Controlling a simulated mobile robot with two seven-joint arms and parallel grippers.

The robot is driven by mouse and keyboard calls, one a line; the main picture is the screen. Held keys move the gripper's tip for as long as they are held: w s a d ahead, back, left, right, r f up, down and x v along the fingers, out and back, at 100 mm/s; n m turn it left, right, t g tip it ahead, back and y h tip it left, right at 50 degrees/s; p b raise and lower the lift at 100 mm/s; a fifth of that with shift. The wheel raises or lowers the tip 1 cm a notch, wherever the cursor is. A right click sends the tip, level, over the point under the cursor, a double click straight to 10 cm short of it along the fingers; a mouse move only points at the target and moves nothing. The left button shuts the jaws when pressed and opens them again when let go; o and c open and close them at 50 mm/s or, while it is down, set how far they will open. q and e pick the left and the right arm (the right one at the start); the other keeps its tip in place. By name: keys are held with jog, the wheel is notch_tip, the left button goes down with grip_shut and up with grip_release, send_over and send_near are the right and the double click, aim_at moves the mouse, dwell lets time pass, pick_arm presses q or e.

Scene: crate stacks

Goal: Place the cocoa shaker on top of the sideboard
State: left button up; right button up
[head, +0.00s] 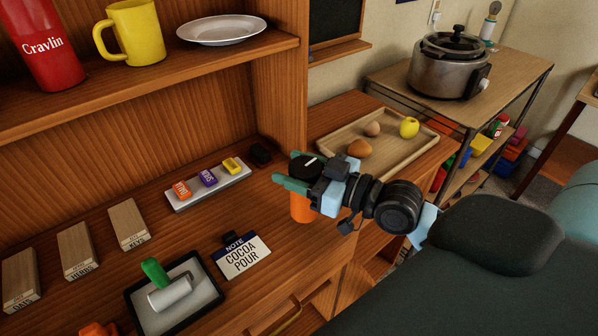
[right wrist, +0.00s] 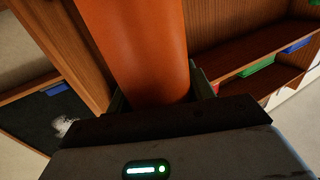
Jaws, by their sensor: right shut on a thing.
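The cocoa shaker, an orange cylinder (head: 302,208) with what looks like a black top, is held upright or nearly so by my right gripper (head: 291,184). The green fingers are shut around it, and the gripper hides part of it. In the right wrist view the orange shaker (right wrist: 145,50) fills the space between the fingers (right wrist: 160,95). The wooden sideboard (head: 205,232) is below and behind it in the head view. The shaker is over or beside its front part; I cannot tell whether its base touches. My left gripper is not in view.
A rack of coloured blocks (head: 208,185), wooden blocks (head: 75,250) and a black-rimmed tray (head: 175,295) take up the left. A wooden tray (head: 335,145) lies behind. Bare wood shows between card and rack.

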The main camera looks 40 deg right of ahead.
jog(key=shift+w+d+f, duration=0.15)
jog(key=shift+w+d, duration=0.55)
jog(key=shift+d, duration=0.05)
jog(key=shift+w+d, duration=0.15)
jog(key=shift+w, duration=0.05)
jog(key=shift+w+d, duration=0.4)
jog(key=shift+d, duration=0.05)
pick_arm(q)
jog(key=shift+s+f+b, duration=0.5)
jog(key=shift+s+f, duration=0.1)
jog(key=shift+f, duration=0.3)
pick_arm(e)
notch_tip(320, 180, down, 4)
jog(key=shift+s+r, duration=0.1)
jog(key=shift+r, duration=0.15)
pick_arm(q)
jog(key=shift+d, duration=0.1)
pick_arm(e)
jog(key=shift+f, duration=0.2)
jog(key=o, duration=1.5)
jog(key=shift+c, duration=0.2)
